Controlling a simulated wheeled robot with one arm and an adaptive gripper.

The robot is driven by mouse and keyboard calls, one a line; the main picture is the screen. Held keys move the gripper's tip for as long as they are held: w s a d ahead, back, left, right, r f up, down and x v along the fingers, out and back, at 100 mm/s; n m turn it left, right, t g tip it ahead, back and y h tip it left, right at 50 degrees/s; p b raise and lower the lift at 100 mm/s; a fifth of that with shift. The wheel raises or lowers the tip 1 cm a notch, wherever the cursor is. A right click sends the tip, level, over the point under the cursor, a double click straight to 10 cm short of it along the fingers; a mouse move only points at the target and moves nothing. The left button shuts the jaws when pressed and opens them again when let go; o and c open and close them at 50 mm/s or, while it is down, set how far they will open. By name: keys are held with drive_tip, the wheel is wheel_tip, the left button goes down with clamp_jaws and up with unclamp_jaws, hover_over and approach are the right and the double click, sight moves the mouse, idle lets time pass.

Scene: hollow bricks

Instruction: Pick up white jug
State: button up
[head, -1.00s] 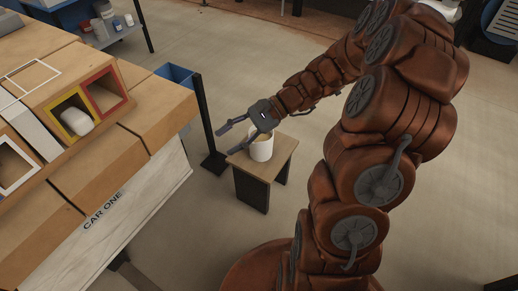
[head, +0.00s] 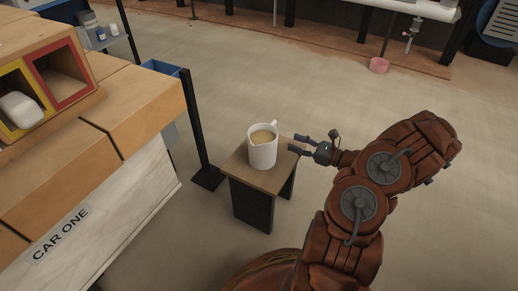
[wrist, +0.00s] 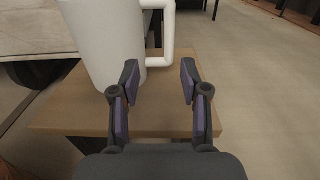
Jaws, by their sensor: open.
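The white jug (head: 262,150) stands upright on a small wooden stool (head: 238,171), with a tan content showing inside its rim. My gripper (head: 302,145) is just right of the jug, with its fingers pointing left toward it. In the wrist view the jug (wrist: 100,40) fills the upper left and its handle (wrist: 168,35) is at the upper middle, ahead of the fingertips. My gripper (wrist: 158,80) is open and empty there, with a clear gap between its fingers. The jug's top is cut off in the wrist view.
A large wooden workbench marked "CAR ONE" (head: 62,235) stands at the left, with yellow and red-framed compartments (head: 50,85) on top. A black post (head: 196,130) stands between bench and stool. Floor right of the stool is clear.

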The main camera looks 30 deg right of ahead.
drive_tip(key=shift+d+f, duration=0.4)
drive_tip(key=shift+f, duration=0.15)
drive_tip(key=shift+w+m, duration=0.25)
drive_tip(key=shift+m, duration=0.05)
drive_tip(key=b+x, duration=0.1)
drive_tip(key=x, duration=0.1)
drive_tip(key=shift+w+a, duration=0.3)
drive_tip(key=b+x, duration=0.3)
drive_tip(key=x, duration=0.1)
drive_tip(key=shift+d, duration=0.15)
drive_tip(key=shift+w+a+r, duration=0.2)
drive_tip(key=shift+w+a, duration=0.05)
drive_tip(key=shift+w, duration=0.25)
clamp_jaws()
drive_tip(key=shift+d, duration=0.1)
